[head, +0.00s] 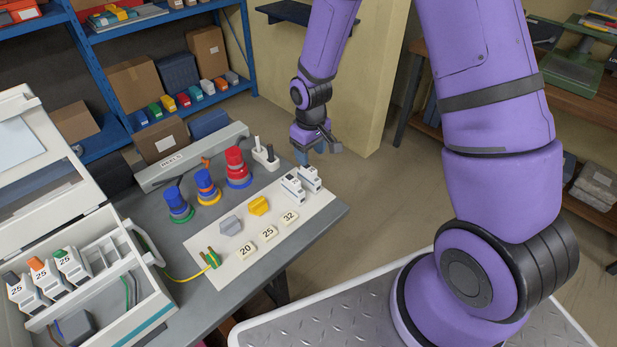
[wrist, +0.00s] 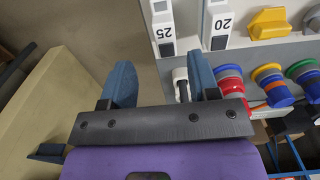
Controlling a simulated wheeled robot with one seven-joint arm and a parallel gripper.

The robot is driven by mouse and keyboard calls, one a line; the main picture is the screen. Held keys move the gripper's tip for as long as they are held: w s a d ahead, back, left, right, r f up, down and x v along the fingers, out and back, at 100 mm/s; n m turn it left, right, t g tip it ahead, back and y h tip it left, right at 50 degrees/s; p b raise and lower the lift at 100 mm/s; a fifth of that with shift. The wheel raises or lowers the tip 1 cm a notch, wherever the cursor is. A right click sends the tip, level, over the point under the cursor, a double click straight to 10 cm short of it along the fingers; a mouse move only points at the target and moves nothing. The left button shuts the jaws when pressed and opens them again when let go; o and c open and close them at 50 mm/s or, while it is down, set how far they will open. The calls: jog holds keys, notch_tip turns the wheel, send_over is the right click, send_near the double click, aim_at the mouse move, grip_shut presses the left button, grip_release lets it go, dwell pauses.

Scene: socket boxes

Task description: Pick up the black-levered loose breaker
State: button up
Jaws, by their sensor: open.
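Two white loose breakers stand side by side at the right end of the white mat. One is marked 25 (wrist: 162,30) and also shows in the head view (head: 310,178). The other is marked 20 (wrist: 217,22) and also shows in the head view (head: 293,189). Both show dark patches on their faces; I cannot tell which has the black lever. My gripper (wrist: 162,76) is open and empty, its blue fingers apart. In the head view it hangs (head: 317,152) beyond the breakers, touching neither. In the wrist view the 25 breaker lies ahead of the finger gap.
Red (head: 238,165), orange-blue (head: 207,186) and blue-green (head: 179,204) stacks stand behind a yellow block (head: 258,206) and a grey block (head: 230,225). Number tags lie in front. An open white box (head: 150,305) holding several breakers is at left. A white two-post piece (head: 266,157) stands near the breakers.

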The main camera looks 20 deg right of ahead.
aim_at(309, 167)
jog(key=shift+s+a+f, duration=0.1)
jog(key=shift+a+f, duration=0.05)
jog(key=shift+f, duration=1.75)
jog(key=shift+s+a+f, duration=0.1)
jog(key=shift+a+f, duration=0.05)
jog(key=shift+f, duration=1.7)
jog(key=c, duration=1)
jog(key=shift+w, duration=0.1)
